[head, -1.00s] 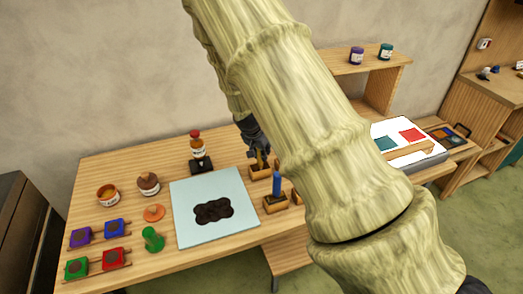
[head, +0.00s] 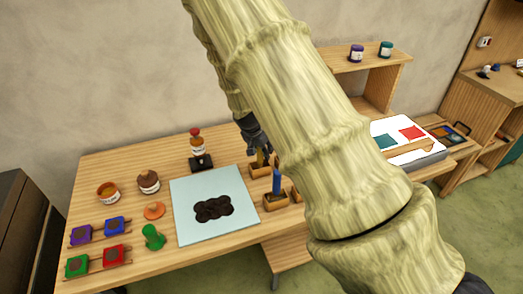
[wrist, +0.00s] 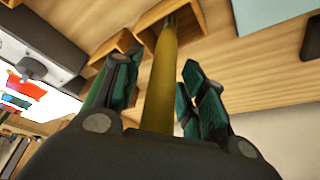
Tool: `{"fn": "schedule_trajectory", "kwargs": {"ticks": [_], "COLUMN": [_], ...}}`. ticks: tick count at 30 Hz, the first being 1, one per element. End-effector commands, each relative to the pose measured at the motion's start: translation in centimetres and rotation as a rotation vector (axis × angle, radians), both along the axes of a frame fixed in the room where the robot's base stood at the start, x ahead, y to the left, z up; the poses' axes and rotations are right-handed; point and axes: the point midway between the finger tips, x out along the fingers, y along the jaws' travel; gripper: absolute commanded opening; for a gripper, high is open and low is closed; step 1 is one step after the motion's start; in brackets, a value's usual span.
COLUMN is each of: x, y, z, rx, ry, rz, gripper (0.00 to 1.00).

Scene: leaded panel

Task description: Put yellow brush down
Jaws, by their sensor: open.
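The yellow brush (wrist: 161,85) stands between my gripper's fingers, its far end in a small wooden holder (wrist: 148,30). My gripper (wrist: 160,66) is open around the brush, with a visible gap on the right side; contact on the left is unclear. In the head view, my gripper (head: 257,143) is at the back of the table, above the yellow brush (head: 261,158) and its wooden holder (head: 257,171). My arm hides part of this area.
A blue brush (head: 277,181) stands in another wooden holder (head: 275,203) close in front. A pale blue board (head: 188,230) with a dark blotch lies to the left. Jars, a green stamp (head: 153,238) and coloured pads stand further left. A white panel (head: 405,133) lies at right.

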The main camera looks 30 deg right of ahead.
Motion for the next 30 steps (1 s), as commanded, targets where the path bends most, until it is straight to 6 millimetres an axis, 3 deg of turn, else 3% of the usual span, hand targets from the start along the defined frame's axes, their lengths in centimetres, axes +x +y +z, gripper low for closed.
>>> {"fn": "schedule_trajectory", "kwargs": {"ticks": [30], "x": [-1.8], "y": [3.8], "z": [10.1], "rx": [0.0], "ry": [-0.002], "rz": [0.001], "gripper": [0.41]}}
